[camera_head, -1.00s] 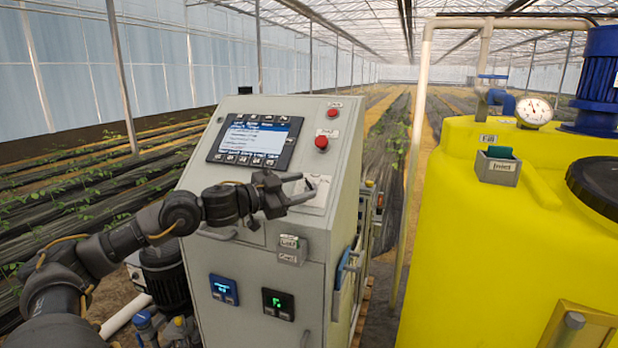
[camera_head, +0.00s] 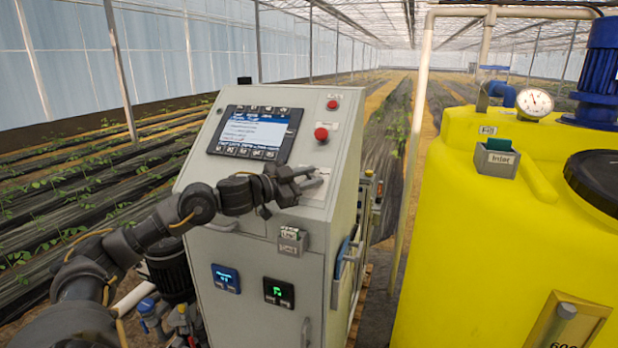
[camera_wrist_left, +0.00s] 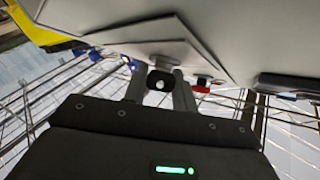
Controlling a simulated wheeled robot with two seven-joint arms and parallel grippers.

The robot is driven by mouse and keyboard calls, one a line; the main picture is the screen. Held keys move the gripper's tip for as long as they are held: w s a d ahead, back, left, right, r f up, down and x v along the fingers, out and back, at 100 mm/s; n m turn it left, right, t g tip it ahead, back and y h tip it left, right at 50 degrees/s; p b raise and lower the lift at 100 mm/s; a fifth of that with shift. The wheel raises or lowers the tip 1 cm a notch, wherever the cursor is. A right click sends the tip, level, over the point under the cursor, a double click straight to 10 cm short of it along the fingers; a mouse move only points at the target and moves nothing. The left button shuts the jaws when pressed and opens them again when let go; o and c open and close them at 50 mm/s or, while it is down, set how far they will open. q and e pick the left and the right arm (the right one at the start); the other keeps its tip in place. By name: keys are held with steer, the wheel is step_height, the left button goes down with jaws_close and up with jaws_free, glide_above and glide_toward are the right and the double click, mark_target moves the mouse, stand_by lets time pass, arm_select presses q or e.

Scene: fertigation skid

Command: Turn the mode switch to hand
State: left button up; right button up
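The mode switch looks to be the dark knob with a pale centre (camera_wrist_left: 160,80) in the left wrist view, on a light plate on the cabinet's sloped face. My left gripper (camera_head: 307,178) is at that plate, below the screen. Its two fingers stand apart, one on each side of the knob; I cannot tell whether they touch it. In the head view the gripper hides the knob, and only part of the plate (camera_head: 317,190) shows. The switch's position and its markings cannot be read. My right gripper is not in view.
The grey cabinet (camera_head: 255,240) carries a screen (camera_head: 254,133) and a red button (camera_head: 321,133) close above the gripper. A small labelled box (camera_head: 292,241) sticks out below it. A yellow tank (camera_head: 480,230) stands on the right, with a gap between it and the cabinet.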

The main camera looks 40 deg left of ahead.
arm_select(q)
steer(key=c, duration=0.3)
steer(key=shift+r+m+g+h+p, duration=0.3)
steer(key=shift+m+g+h+p, duration=0.3)
steer(key=shift+m+h+p, duration=0.4)
steer(key=shift+c, duration=0.2)
steer(key=shift+o, duration=0.2)
steer(key=m+g+h+p, duration=0.2)
steer(key=m+g+p, duration=0.3)
steer(key=p, duration=0.4)
steer(key=shift+r+m+g+p, duration=0.1)
steer(key=shift+m+g+p, duration=0.2)
steer(key=shift+m, duration=0.3)
steer(key=shift+m+g+h+p, duration=0.3)
steer(key=shift+m+p, duration=0.1)
steer(key=shift+p, duration=0.2)
steer(key=shift+f+m+g+p, duration=0.3)
steer(key=shift+p, duration=0.1)
steer(key=shift+c, duration=0.2)
steer(key=shift+f, duration=0.1)
steer(key=o, duration=1)
